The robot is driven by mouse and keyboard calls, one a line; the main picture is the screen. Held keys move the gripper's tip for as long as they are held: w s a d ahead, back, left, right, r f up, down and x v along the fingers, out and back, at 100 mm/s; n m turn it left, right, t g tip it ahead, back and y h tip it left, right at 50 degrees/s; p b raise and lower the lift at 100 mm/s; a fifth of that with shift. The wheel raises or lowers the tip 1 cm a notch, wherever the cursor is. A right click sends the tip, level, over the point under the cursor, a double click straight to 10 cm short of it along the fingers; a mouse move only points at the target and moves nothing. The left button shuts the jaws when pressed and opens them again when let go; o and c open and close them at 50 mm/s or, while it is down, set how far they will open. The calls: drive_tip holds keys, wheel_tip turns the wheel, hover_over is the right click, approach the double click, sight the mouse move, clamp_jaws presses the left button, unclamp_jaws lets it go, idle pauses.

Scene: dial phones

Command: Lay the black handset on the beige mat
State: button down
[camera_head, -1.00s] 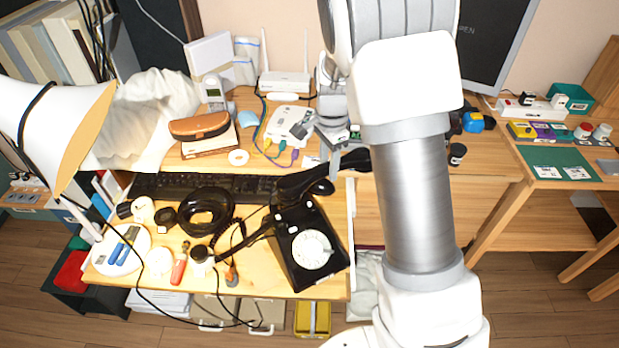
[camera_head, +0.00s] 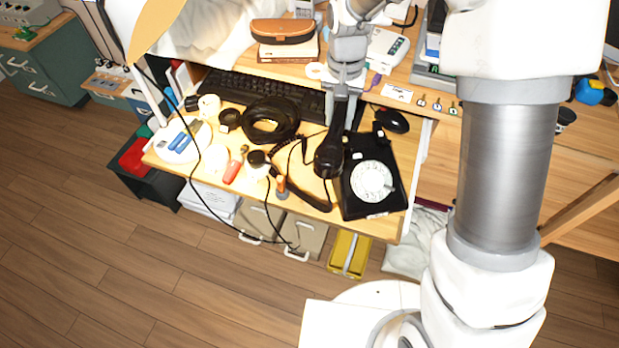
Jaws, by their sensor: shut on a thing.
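My gripper (camera_head: 343,88) is shut on the black handset (camera_head: 329,158) near its far end. The handset runs from the gripper towards the front of the pull-out shelf, its near end beside the left edge of the black dial phone (camera_head: 372,181). It looks held above the shelf, though its height is hard to tell. The phone has a white dial and an empty cradle. A dark coiled cord runs left of the handset. I cannot clearly make out a beige mat.
A keyboard (camera_head: 262,96), a black cable coil (camera_head: 270,121), a black mouse (camera_head: 391,120) and a white round plate (camera_head: 183,141) crowd the shelf. A lamp (camera_head: 150,28) overhangs the left.

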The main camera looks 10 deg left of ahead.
drive_tip(key=s+a+f+n+b, duration=0.2)
drive_tip(key=s+a+n, duration=0.1)
drive_tip(key=a+n, duration=0.25)
drive_tip(key=f+b, duration=0.1)
drive_tip(key=f, duration=0.2)
drive_tip(key=f+b, duration=0.1)
drive_tip(key=f, duration=0.2)
drive_tip(key=f+b, duration=0.1)
drive_tip(key=f, duration=0.3)
drive_tip(key=shift+s+a+f, duration=0.1)
drive_tip(key=shift+a, duration=0.2)
drive_tip(key=shift+f, duration=0.1)
drive_tip(key=c, duration=0.5)
unclamp_jaws()
drive_tip(key=shift+f, duration=0.1)
